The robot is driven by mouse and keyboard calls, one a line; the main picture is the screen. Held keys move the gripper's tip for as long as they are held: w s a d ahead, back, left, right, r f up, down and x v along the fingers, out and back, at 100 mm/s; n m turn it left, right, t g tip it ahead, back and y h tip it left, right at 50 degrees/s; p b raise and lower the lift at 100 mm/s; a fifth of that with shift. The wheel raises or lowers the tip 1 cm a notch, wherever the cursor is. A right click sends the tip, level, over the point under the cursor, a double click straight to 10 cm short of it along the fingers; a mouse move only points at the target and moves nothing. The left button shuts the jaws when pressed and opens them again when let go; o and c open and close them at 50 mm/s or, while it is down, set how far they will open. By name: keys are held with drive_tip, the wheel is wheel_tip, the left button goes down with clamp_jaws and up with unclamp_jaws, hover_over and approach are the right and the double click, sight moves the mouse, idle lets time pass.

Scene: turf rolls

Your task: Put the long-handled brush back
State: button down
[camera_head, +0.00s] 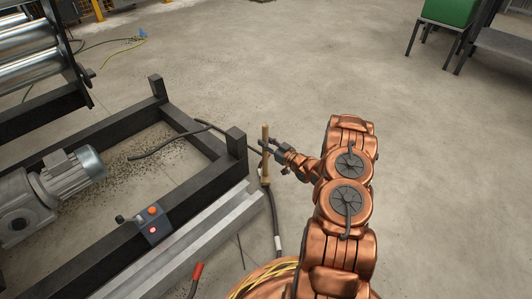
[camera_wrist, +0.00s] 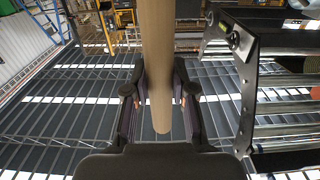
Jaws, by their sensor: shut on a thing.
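The long-handled brush (camera_head: 265,138) shows in the head view as a pale wooden handle standing roughly upright just off the corner of the dark machine frame. My gripper (camera_head: 270,148) is shut on this handle from the right. In the wrist view the round wooden handle (camera_wrist: 156,50) runs down the middle, between the two dark fingers of my gripper (camera_wrist: 158,98). The brush's bristle end cannot be made out in either view. I cannot tell whether its lower end touches the floor.
The dark machine frame (camera_head: 82,129) fills the left, with a grey motor (camera_head: 72,172) and a control box (camera_head: 152,225) with an orange and a red button. Dark crumbs and a black cable (camera_head: 165,142) lie inside. A green bin (camera_head: 450,12) stands at upper right. Floor between is clear.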

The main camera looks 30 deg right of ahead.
sight(265, 156)
drive_tip(key=shift+f+b, duration=0.65)
drive_tip(key=shift+f, duration=1.2)
drive_tip(key=c, duration=1)
unclamp_jaws()
drive_tip(key=shift+o, duration=0.2)
